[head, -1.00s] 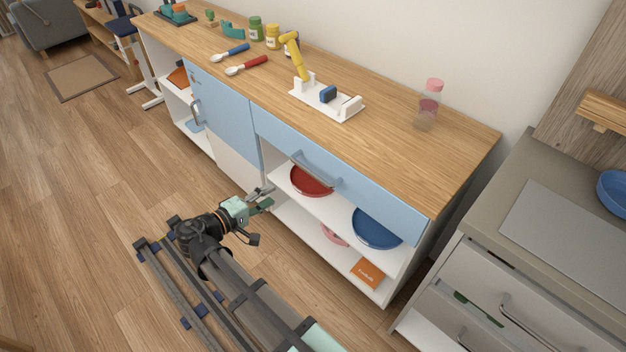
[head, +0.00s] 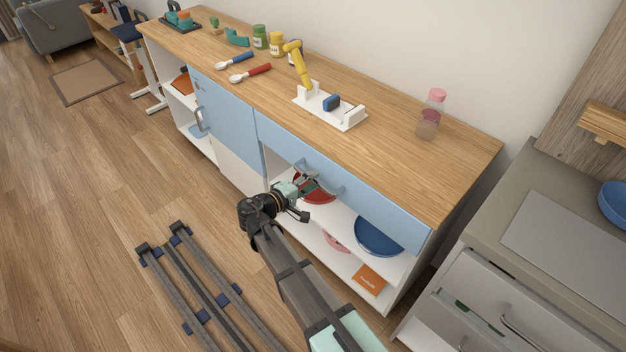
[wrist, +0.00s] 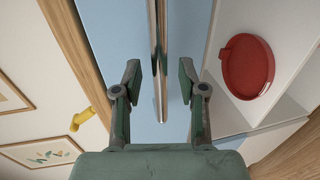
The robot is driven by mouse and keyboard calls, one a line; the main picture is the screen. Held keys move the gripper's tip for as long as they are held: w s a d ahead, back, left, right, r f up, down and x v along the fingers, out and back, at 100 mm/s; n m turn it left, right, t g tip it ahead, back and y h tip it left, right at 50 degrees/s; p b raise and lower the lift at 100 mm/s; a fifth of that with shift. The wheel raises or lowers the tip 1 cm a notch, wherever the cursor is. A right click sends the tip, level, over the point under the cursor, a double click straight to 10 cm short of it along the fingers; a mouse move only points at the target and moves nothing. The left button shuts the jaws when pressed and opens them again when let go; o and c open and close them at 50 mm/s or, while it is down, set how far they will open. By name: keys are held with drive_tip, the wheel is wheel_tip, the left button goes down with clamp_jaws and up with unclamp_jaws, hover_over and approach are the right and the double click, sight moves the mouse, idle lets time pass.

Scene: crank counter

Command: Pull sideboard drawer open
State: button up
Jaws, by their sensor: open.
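The sideboard drawer (head: 375,205) has a wide light-blue front under the wooden top, and it looks closed. Its grey bar handle (head: 320,178) shows in the head view at the drawer's left part. In the wrist view the handle (wrist: 158,70) runs lengthwise up the picture's middle, in front of the blue drawer front (wrist: 120,40). My gripper (head: 306,183) is right at the handle in the head view. In the wrist view my gripper (wrist: 159,82) is open, with one finger on each side of the handle and gaps to both.
A red dish (head: 318,194) and a blue bowl (head: 378,236) sit on the open shelf below the drawer. A blue door (head: 222,115) is left of it. A toy crank stand (head: 330,106) and a pink-capped bottle (head: 431,114) stand on top.

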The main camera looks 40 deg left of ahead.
drive_tip(key=shift+w+d+f, duration=0.15)
drive_tip(key=shift+w, duration=0.55)
clamp_jaws()
drive_tip(key=shift+s, duration=0.1)
